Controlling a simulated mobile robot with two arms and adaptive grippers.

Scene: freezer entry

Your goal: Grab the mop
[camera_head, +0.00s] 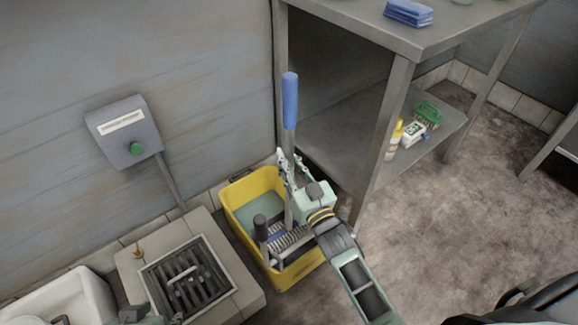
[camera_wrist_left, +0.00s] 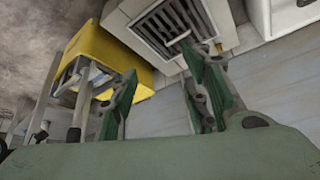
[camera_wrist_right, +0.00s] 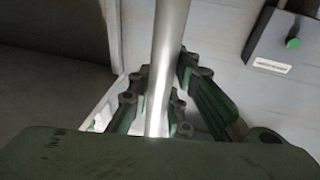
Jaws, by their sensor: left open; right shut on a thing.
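The mop has a blue grip (camera_head: 290,100) on top of a grey metal pole (camera_head: 289,146). It stands nearly upright in a yellow mop bucket (camera_head: 233,190). The mop's lower end is hidden in the bucket. My right gripper (camera_head: 287,168) is shut on the pole, below the blue grip. In the right wrist view the pole (camera_wrist_right: 166,60) runs up between the fingers. My left gripper (camera_wrist_left: 160,100) is open and empty in the left wrist view, with the yellow bucket (camera_wrist_left: 110,50) beyond it; only a bit of that arm shows at the head view's bottom left.
A metal table (camera_head: 398,75) with a lower shelf stands right of the bucket, close to the mop. A floor drain grate (camera_head: 187,281) and a white basin (camera_head: 68,300) lie to the left. A wall box with a green button (camera_head: 136,149) hangs behind.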

